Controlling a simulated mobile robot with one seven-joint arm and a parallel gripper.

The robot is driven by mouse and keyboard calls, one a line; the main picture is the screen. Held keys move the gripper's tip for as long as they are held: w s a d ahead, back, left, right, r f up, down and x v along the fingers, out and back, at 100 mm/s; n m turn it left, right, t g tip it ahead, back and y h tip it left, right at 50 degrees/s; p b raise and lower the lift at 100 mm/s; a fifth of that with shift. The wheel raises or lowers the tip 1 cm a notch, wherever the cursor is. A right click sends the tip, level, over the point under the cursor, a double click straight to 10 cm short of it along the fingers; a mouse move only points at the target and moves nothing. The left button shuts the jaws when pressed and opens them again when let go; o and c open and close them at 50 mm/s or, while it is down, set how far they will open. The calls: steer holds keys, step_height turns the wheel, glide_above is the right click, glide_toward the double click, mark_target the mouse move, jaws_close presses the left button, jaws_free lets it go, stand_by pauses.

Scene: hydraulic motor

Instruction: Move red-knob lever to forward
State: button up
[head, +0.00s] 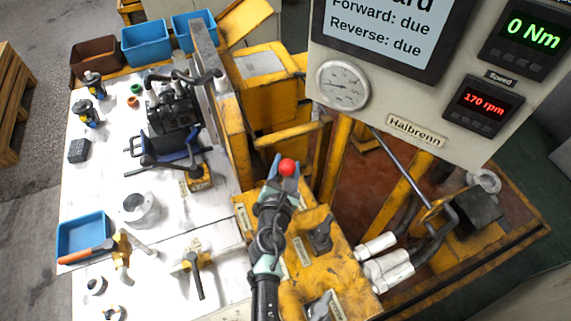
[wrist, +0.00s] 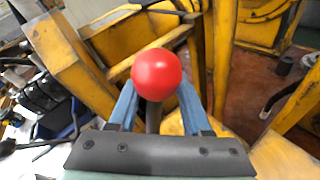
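The red knob (head: 286,167) sits on top of a lever on the yellow machine bed, in the middle of the head view. It is large in the wrist view (wrist: 156,74), with a short stretch of dark shaft (wrist: 153,117) below it. My gripper (head: 286,165) is at the knob, with one blue finger on each side. In the wrist view my gripper (wrist: 157,88) shows the knob covering the inner edges of the fingertips. I cannot tell whether the fingers press on the knob or stand slightly apart from it. The lever's base is hidden by my arm.
A panel (head: 415,128) with a gauge (head: 342,85), a screen (head: 385,35) and readouts of 0 Nm and 170 rpm hangs at the upper right. Yellow frame posts (head: 335,160) stand close to the knob. The white bench (head: 100,200) at left holds tools, parts and blue bins.

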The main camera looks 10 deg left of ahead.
steer(key=shift+s+a+r, duration=0.1)
steer(key=shift+s+a, duration=0.05)
steer(key=shift+s+r, duration=0.1)
steer(key=shift+s, duration=0.05)
steer(key=p+v, duration=0.1)
steer(key=v, duration=1.1)
steer(key=shift+s, duration=0.25)
